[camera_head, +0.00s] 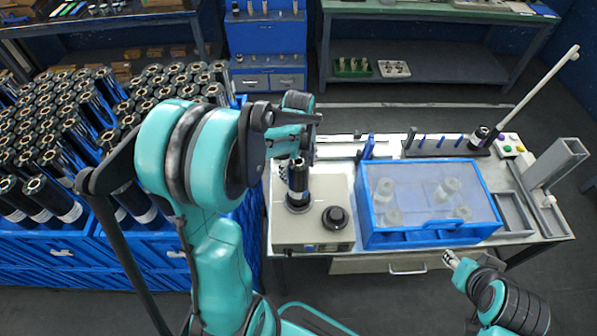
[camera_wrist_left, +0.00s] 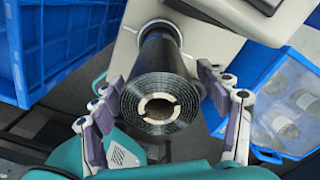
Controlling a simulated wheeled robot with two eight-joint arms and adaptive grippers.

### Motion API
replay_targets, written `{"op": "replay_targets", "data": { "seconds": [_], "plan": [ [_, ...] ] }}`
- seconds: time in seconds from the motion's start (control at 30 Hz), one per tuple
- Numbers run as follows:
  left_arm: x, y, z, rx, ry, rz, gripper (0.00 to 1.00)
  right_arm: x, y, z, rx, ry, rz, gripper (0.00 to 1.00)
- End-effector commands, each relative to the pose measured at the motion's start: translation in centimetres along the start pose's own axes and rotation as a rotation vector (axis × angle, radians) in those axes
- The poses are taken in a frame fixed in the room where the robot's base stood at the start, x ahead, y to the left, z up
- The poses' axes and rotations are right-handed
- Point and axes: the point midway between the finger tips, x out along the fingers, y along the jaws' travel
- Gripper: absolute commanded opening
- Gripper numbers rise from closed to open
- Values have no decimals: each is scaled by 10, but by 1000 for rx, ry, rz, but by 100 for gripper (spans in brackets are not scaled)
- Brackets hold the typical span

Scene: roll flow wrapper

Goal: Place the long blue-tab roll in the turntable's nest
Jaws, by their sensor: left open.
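A long black film roll (camera_head: 298,184) stands upright on the light-grey machine top at the table's left end, its lower end at a dark round seat (camera_head: 298,204) that looks like the turntable's nest. My left gripper (camera_head: 294,155) is above its upper end. In the left wrist view the roll (camera_wrist_left: 158,82) shows end-on, with its pale core, between the spread fingers of the left gripper (camera_wrist_left: 163,117); gaps show on both sides. No blue tab can be made out. My right gripper (camera_head: 452,259) hangs by the table's front edge; its finger opening is unclear.
A black round knob (camera_head: 336,218) sits just right of the roll. A blue-framed clear-lidded box (camera_head: 478,234) stands to the right. Crates with many black rolls (camera_head: 60,140) are at left. A rack with blue pegs (camera_head: 436,150) lies behind.

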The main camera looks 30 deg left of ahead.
Motion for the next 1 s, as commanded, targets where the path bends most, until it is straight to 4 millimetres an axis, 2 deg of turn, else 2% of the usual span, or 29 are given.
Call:
{"op": "replay_targets", "data": {
  "seconds": [0.03, 0.1, 0.3, 0.5, 0.6, 0.67, 0.77, 1.0],
  "plan": [
    [-15, 0, 0, 0, 0, 0, 75, -5, 0, -4, 0, 0, 0, 40],
    [-32, 0, 0, 0, 0, 0, 75, -8, 0, -6, 0, 0, 0, 40],
    [-72, 0, 0, 0, 0, 0, 75, -16, 0, -12, 0, 0, 0, 40],
    [-93, 0, 0, -4, -1, -1, 75, -19, 0, -14, 0, 0, 0, 40],
    [-100, 2, -7, -64, -11, -17, 75, -19, 0, -14, 0, 0, 0, 40],
    [-106, 5, -15, -153, -25, -44, 75, -19, 0, -14, 0, 0, 0, 40],
    [-118, 13, -36, -391, -47, -120, 75, -19, 0, -14, 0, 0, 0, 40],
    [-138, 39, -94, -1135, 40, -392, 75, -19, 0, -14, 0, 0, 0, 40]
  ]
}}
